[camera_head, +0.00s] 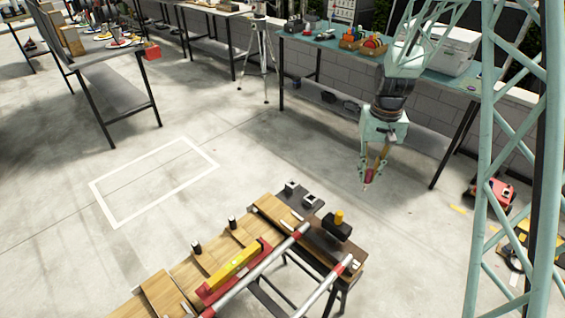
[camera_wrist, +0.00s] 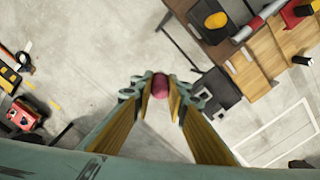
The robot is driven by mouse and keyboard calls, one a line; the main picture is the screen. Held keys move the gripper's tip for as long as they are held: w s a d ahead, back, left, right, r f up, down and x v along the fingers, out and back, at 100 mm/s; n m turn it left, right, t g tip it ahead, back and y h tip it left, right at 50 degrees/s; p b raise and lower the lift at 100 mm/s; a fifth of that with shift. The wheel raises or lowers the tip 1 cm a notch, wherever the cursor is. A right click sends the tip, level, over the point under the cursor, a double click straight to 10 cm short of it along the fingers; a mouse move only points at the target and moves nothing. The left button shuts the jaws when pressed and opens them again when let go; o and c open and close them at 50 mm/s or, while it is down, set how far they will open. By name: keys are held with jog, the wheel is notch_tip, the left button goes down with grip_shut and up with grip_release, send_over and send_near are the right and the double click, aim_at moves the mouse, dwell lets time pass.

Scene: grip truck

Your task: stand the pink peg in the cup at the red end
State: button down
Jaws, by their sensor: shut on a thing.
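My gripper (camera_head: 373,166) hangs in the air over open floor, to the right of and beyond the wooden workbench. It is shut on the pink peg (camera_head: 369,176), which points downward below the fingers. In the wrist view, the peg (camera_wrist: 159,86) shows as a round pink end between the fingertips. I cannot tell which is the cup at the red end. Peg and cups are well apart.
The bench carries a yellow level (camera_head: 233,268) in a red holder, two black cylinders (camera_head: 232,222), a black block with a yellow top (camera_head: 338,224) and metal pipes (camera_head: 262,265) with red bands. A teal table (camera_head: 330,45) stands behind. A teal lattice mast is at right.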

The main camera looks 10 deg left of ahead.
jog(key=shift+a, duration=0.15)
dwell(0.3)
jog(key=w+a+f+n, duration=0.4)
jog(key=w+a, duration=0.2)
jog(key=a, duration=0.2)
jog(key=w+a+f+n+b, duration=0.1)
jog(key=w+a+f+n, duration=0.3)
jog(key=a, duration=0.5)
jog(key=w+a+f+n, duration=0.3)
jog(key=w+a+n, duration=0.1)
jog(key=w+a, duration=0.3)
jog(key=shift+w+a+f, duration=0.3)
jog(key=shift+a+f, duration=0.1)
jog(key=shift+a, duration=0.6)
jog(key=shift+f+b, duration=0.3)
jog(key=shift+b, duration=0.05)
jog(key=shift+f+b, duration=1.55)
jog(key=shift+f, duration=2.5)
jog(key=shift+f, duration=0.2)
